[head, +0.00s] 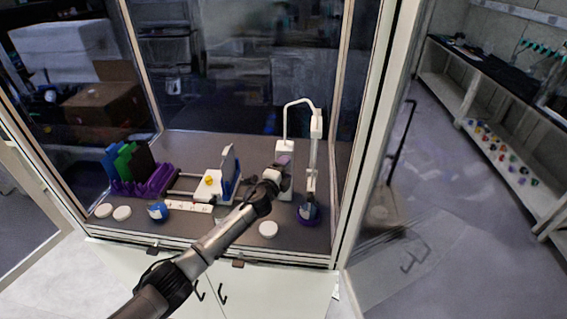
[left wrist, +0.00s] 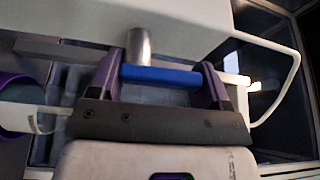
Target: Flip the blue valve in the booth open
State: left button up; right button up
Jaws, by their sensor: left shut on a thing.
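The blue valve (left wrist: 160,75) shows in the left wrist view as a blue bar at the end of a short metal stem, on a white body (left wrist: 75,18). My left gripper (left wrist: 162,82) has its two purple fingers at either end of the blue bar, shut on it. In the head view my left arm reaches into the booth, and the left gripper (head: 284,172) is at the white apparatus (head: 285,152) with the bent white tube. The valve is hidden behind the gripper there. My right gripper is not in view.
Inside the booth (head: 185,150), a purple rack (head: 155,183) with coloured plates stands at the left. A blue-labelled bottle (head: 157,211), white round lids (head: 268,229) and a dark blue flask (head: 308,213) stand near the front edge. The booth's side frames flank the arm.

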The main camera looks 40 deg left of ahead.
pick_arm(q)
jog(key=shift+m+p, duration=0.4)
jog(key=shift+p, duration=0.05)
dwell(0.3)
jog(key=o, duration=0.9)
jog(key=shift+s, duration=0.2)
jog(key=shift+s+d, duration=0.3)
jog(key=shift+s, duration=1.9)
jog(key=shift+s+d, duration=0.25)
jog(key=shift+s, duration=2)
jog(key=shift+s+d, duration=0.3)
jog(key=shift+s, duration=1.9)
